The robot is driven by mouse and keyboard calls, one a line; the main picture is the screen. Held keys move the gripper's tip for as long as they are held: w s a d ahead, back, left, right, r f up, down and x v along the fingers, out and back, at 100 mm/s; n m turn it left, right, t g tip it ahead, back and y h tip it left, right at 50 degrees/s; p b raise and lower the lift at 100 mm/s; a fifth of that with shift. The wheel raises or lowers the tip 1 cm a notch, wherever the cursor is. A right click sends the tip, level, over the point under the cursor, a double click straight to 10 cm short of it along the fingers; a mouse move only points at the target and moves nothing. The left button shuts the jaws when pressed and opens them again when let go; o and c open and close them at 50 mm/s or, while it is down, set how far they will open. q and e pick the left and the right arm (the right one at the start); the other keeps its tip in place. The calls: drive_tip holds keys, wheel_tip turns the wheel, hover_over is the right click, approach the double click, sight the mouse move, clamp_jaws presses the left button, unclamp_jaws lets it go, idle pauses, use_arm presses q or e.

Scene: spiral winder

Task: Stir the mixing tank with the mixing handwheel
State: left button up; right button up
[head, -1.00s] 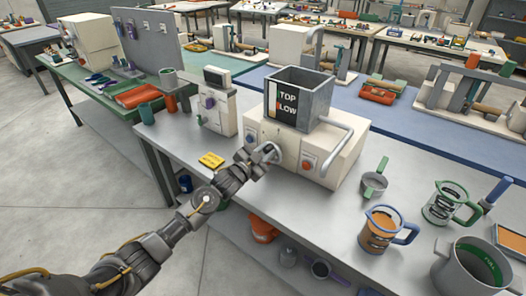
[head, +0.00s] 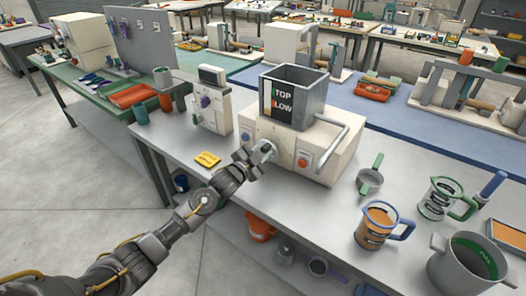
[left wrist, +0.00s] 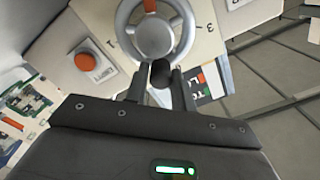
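The mixing tank (head: 312,108) is a grey square open hopper on a white machine housing (head: 327,160) on the near table. A small part of its label panel shows in the left wrist view (left wrist: 212,82). The mixing handwheel (left wrist: 152,36) is a grey spoked wheel on the housing face, with a red-orange mark and numbers around it. Its dark knob (left wrist: 160,74) sits between the fingers of my left gripper (left wrist: 159,82), which look closed around it. In the head view, the left gripper (head: 260,158) reaches the housing front and hides most of the wheel. My right gripper is not in view.
An orange button (left wrist: 88,62) sits beside the wheel. A saucepan-like cup (head: 370,180), jugs (head: 378,225) and a grey pot (head: 470,265) are at right. The front table edge lies under my arm.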

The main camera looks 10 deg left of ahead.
use_arm(q)
drive_tip(key=o, duration=0.3)
drive_tip(key=shift+o, duration=0.2)
drive_tip(key=b+v, duration=0.1)
drive_tip(key=v, duration=1)
drive_tip(key=shift+d, duration=0.1)
